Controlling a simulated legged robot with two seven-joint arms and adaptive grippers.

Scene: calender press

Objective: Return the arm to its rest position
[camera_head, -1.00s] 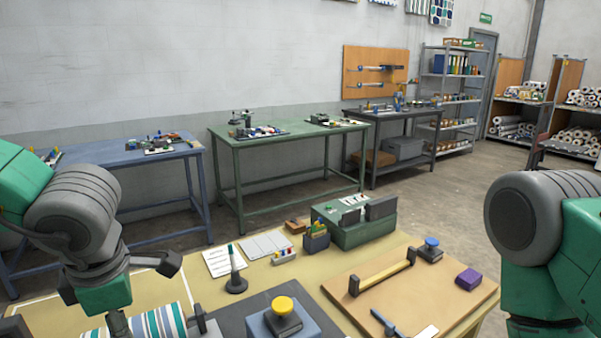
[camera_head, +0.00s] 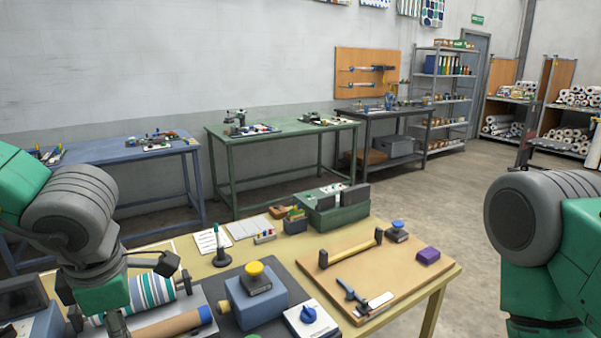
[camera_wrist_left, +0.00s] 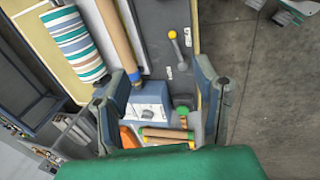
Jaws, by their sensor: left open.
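My left arm comes in from the left in the head view, bent down over the yellow workbench (camera_head: 425,318). Its gripper (camera_head: 118,318) is near the striped fabric roll (camera_head: 155,290), partly cut off by the lower edge. In the left wrist view, the left gripper (camera_wrist_left: 163,92) has its two fingers spread apart with nothing between them. The striped roll (camera_wrist_left: 72,42) lies beside a brown tube (camera_wrist_left: 116,38). My right arm shows only as a green and grey link at the right; its gripper is outside the view.
On the bench are a blue block with a yellow knob (camera_head: 254,295), a white plate with a blue knob (camera_head: 308,318), a wooden board (camera_head: 400,262), and a green box (camera_head: 332,213). Blue (camera_head: 120,152) and green (camera_head: 270,140) tables stand behind.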

